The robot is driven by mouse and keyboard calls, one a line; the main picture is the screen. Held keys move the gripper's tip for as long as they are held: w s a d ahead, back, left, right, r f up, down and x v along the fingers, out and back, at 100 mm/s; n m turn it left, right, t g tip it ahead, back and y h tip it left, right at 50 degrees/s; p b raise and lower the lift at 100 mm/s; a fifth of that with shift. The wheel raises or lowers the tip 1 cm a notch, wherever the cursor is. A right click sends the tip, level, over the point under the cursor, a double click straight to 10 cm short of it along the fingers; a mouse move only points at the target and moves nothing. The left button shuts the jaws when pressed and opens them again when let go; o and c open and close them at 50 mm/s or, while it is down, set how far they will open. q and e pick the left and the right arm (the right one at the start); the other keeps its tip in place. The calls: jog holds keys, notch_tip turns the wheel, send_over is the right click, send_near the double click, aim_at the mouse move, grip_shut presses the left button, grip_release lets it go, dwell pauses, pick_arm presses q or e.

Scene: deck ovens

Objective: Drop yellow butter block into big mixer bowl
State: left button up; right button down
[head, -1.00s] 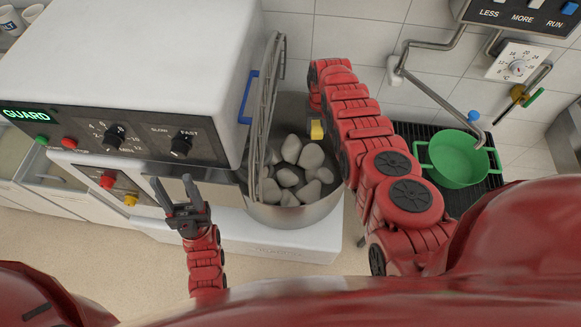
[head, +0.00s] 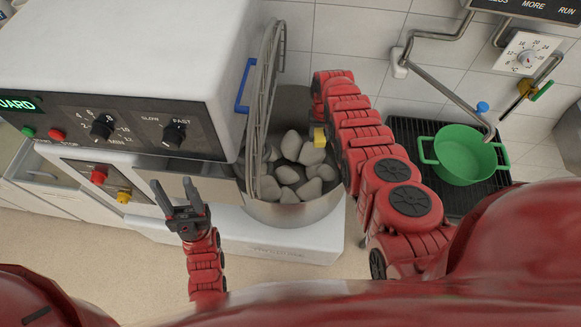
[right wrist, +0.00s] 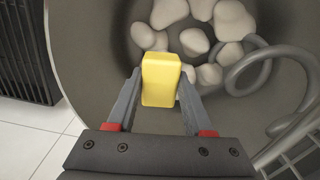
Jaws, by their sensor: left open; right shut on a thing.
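The yellow butter block (right wrist: 161,80) is held between the fingertips of my right gripper (right wrist: 160,95), which is shut on it. In the head view the yellow block (head: 319,137) shows beside my right arm, over the right part of the big mixer bowl (head: 322,207). The right wrist view looks down into the bowl, with the block above its inside. Grey dough lumps (head: 290,146) lie in the bowl. My left gripper (head: 173,188) is open and empty in front of the mixer, to the left of the bowl.
A wire guard (head: 262,105) with a blue handle (head: 244,86) stands at the bowl's left side. The mixer head (head: 110,60) rises at the left. A green pot (head: 465,154) sits on a black grate at the right, under a folding tap (head: 445,85).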

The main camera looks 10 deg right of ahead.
jog(key=shift+r, duration=0.1)
jog(key=shift+c, duration=1)
grip_release()
notch_tip(320, 180, up, 4)
jog(key=p, duration=0.2)
jog(key=shift+f+p, duration=0.25)
jog(key=shift+p, duration=0.1)
jog(key=shift+r+b, duration=0.15)
jog(key=shift+b, duration=0.2)
notch_tip(320, 180, up, 14)
jog(key=p, duration=0.2)
